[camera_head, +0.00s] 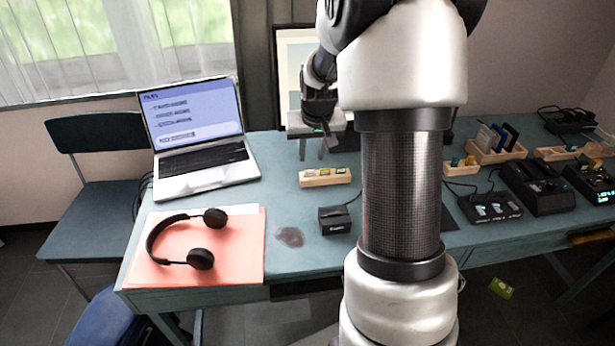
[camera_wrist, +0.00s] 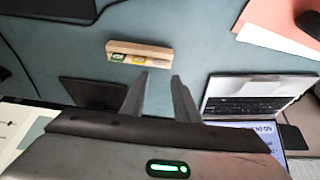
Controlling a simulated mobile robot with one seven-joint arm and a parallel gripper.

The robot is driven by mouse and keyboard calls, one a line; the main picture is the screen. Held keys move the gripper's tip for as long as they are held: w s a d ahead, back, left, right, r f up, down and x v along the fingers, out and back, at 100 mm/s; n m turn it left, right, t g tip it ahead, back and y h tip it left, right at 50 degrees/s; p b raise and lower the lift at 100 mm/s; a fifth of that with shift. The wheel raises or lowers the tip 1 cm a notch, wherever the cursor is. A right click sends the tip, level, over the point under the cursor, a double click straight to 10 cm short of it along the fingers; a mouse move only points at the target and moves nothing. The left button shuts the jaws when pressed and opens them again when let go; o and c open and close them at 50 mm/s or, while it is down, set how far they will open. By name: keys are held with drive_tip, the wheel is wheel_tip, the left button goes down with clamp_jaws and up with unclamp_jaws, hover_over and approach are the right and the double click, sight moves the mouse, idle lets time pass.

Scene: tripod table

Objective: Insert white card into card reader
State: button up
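A small wooden holder (camera_head: 325,180) stands on the table with a few small cards in it, showing white, yellow and green. The wrist view shows this holder (camera_wrist: 140,48) beyond my fingertips. A small black box (camera_head: 335,219) with pale lettering, possibly the card reader, sits nearer the table's front edge. My gripper (camera_head: 319,148) is above the table behind the holder, apart from it. In the wrist view my gripper (camera_wrist: 159,78) has its two fingers spread with nothing between them.
A laptop (camera_head: 195,140) stands left, with headphones (camera_head: 180,240) on pink folders (camera_head: 248,235) in front. Black devices (camera_head: 537,185) and wooden holders (camera_head: 497,150) fill the right side. My arm hides the middle of the table. A dark stain (camera_head: 290,236) marks otherwise bare tabletop.

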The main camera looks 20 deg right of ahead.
sight(310, 177)
drive_tip(key=b+x, duration=0.2)
drive_tip(key=x, duration=0.6)
drive_tip(key=shift+w+d+f, duration=0.15)
drive_tip(key=shift+f, duration=0.1)
drive_tip(key=c, duration=0.7)
